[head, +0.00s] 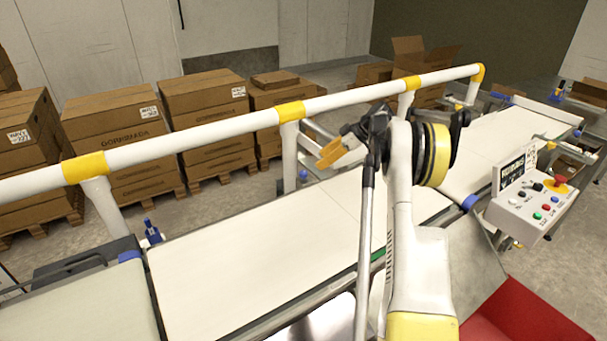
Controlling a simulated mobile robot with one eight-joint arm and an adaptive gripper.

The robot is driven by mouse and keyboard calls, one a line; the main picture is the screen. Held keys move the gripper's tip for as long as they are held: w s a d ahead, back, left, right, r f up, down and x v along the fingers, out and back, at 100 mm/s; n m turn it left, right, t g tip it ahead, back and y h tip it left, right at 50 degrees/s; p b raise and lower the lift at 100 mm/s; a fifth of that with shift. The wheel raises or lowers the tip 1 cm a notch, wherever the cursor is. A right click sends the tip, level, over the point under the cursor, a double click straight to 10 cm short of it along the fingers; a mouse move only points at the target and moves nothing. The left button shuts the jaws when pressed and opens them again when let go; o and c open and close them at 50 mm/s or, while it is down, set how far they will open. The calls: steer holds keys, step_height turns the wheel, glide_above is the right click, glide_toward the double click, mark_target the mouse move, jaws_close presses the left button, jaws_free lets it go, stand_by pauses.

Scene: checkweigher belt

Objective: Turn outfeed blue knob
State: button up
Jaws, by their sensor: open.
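Several small blue parts show along the belt line. A blue knob (152,232) stands upright at the near left belt joint. Another blue knob (303,175) is beyond the middle belt's far edge, near a rail post. A small blue part (557,91) shows at the far right end. The picture does not show which is the outfeed knob. My gripper (331,153), with yellow-orange fingers, is open above the far edge of the middle belt, pointing left. It looks empty and close to the middle knob in the picture; the depth gap is hard to tell.
A white rail (230,128) with yellow bands runs along the belt's far side. A control box (530,207) with buttons and a red stop button stands right. Cartons (108,125) on pallets are behind the rail. A red bin (525,315) is at lower right. The belts (260,260) are bare.

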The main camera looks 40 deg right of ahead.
mark_target(304, 172)
steer(key=b+x, duration=0.3)
steer(key=x, duration=0.6)
steer(key=shift+w+f, duration=0.1)
steer(key=shift+w, duration=0.05)
jaws_close()
